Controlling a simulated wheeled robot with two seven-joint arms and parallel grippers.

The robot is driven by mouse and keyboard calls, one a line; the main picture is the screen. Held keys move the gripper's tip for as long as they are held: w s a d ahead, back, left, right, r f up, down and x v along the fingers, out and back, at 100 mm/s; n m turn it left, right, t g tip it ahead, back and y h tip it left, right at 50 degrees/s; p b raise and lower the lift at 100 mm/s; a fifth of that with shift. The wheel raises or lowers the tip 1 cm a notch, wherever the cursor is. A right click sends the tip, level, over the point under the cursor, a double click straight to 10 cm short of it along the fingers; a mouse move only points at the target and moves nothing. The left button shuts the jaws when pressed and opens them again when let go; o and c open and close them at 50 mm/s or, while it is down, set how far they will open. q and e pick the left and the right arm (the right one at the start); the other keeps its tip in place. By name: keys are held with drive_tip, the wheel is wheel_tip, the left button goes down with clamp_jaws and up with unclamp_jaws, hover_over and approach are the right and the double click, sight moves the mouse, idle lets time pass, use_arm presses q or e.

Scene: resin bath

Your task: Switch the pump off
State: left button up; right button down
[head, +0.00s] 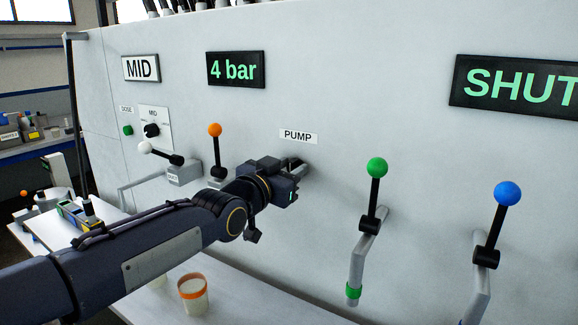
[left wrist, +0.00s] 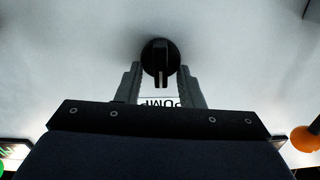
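The white PUMP label (head: 299,136) is on the grey panel. It also shows upside down in the left wrist view (left wrist: 160,103), partly covered by my gripper. A round black knob (left wrist: 160,57) with a pale line on its bar is near the label; in the head view it is largely hidden behind my gripper. My left gripper (head: 300,168) is at the panel just below the label. In the left wrist view its two fingers (left wrist: 159,70) are apart, one on each side of the knob, with gaps visible. My right gripper is not in view.
An orange-ball lever (head: 215,131) stands left of my gripper, and green-ball (head: 377,168) and blue-ball (head: 507,193) levers stand right. Displays read "4 bar" (head: 235,69), "MID" (head: 141,68) and "SHUT" (head: 515,86). An orange-rimmed cup (head: 193,298) is on the surface below my arm.

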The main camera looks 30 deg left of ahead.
use_arm(q)
clamp_jaws()
drive_tip(key=shift+f+n+b, duration=0.2)
drive_tip(key=shift+n+b, duration=0.3)
drive_tip(key=shift+b, duration=0.35)
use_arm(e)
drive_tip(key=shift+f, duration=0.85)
use_arm(q)
drive_tip(key=shift+r, duration=0.1)
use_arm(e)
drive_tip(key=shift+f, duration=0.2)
use_arm(q)
drive_tip(key=shift+r, duration=0.1)
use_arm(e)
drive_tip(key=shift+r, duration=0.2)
use_arm(q)
unclamp_jaws()
